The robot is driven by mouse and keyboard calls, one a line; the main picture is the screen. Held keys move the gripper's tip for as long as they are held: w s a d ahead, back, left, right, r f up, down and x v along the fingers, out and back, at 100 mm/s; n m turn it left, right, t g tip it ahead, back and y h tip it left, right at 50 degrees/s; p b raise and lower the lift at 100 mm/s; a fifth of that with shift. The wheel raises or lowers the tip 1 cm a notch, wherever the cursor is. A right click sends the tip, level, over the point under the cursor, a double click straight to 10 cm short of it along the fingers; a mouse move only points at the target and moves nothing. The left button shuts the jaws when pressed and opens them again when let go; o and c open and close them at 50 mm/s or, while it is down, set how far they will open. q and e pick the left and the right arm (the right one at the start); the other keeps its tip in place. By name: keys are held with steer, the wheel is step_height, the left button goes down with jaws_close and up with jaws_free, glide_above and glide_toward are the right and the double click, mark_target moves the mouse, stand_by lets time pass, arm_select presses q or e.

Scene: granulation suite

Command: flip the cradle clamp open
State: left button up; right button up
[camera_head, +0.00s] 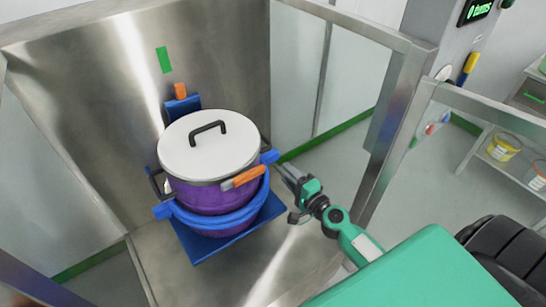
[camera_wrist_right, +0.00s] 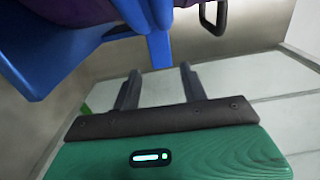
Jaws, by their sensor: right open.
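A purple pot (camera_head: 195,197) with a white lid (camera_head: 205,148) and a black lid handle sits in a blue cradle (camera_head: 222,222). An orange-ended lever (camera_head: 243,179), apparently the cradle clamp, lies across the pot's right front, against the blue band. My right gripper (camera_head: 292,188) is open and empty, just right of the cradle and apart from the lever. In the right wrist view, its two dark fingers (camera_wrist_right: 159,88) point toward the blue cradle parts (camera_wrist_right: 40,62), with a gap between. The orange lever does not show there. My left gripper is out of view.
Steel walls (camera_head: 90,110) enclose the cradle at the back and left. A metal frame post (camera_head: 392,135) stands right of my right gripper. A blue post with an orange top (camera_head: 180,91) rises behind the pot. Shelves with buckets (camera_head: 503,147) are at far right.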

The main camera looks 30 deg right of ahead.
mark_target(272, 159)
steer(key=w, duration=0.4)
steer(key=w+a, duration=0.1)
steer(key=w, duration=0.1)
steer(key=shift+w+p, duration=0.25)
steer(key=shift+p, duration=0.15)
steer(key=shift+w+a, duration=0.1)
steer(key=shift+w, duration=0.7)
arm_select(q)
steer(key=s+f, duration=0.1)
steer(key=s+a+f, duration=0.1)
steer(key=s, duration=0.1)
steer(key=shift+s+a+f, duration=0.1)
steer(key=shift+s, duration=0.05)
arm_select(e)
jaws_close()
